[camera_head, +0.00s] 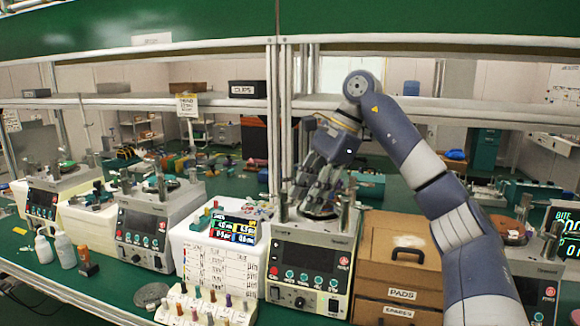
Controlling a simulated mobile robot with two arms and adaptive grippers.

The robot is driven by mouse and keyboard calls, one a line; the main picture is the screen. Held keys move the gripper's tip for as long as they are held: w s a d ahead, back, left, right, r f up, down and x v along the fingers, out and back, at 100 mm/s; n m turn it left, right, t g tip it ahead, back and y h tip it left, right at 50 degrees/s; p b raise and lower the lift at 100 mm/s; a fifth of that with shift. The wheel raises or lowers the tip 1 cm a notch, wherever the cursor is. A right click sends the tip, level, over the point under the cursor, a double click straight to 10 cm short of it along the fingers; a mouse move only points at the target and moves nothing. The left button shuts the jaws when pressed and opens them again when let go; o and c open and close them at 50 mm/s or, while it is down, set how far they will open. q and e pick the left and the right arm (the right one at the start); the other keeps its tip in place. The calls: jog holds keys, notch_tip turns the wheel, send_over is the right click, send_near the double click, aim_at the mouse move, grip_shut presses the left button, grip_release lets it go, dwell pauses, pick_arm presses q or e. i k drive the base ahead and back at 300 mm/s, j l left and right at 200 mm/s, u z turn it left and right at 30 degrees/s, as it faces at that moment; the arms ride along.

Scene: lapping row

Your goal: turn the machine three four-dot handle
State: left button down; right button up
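A lapping machine (312,262), third from the left, stands on the bench with a dark front panel, a small display and several buttons. Its top carries upright metal posts (352,207) around a round plate. My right gripper (318,200) comes down from above over this plate, its fingers pointing down between the posts. The fingers cover most of the machine's top, so I cannot make out a four-dot handle or whether the fingers touch one. The gap between the fingertips is not clear. My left gripper is not in view.
Similar machines stand at left (150,225) and right (530,262). A wooden drawer box (400,262) labelled PADS and SPACERS sits close right of the machine. A white box with a colored display (232,230) is close left. A shelf (440,105) runs above.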

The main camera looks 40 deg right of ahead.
aim_at(288, 179)
jog(key=i+l, duration=0.3)
jog(key=l, duration=0.2)
jog(key=i+l, duration=0.65)
jog(key=l, duration=0.3)
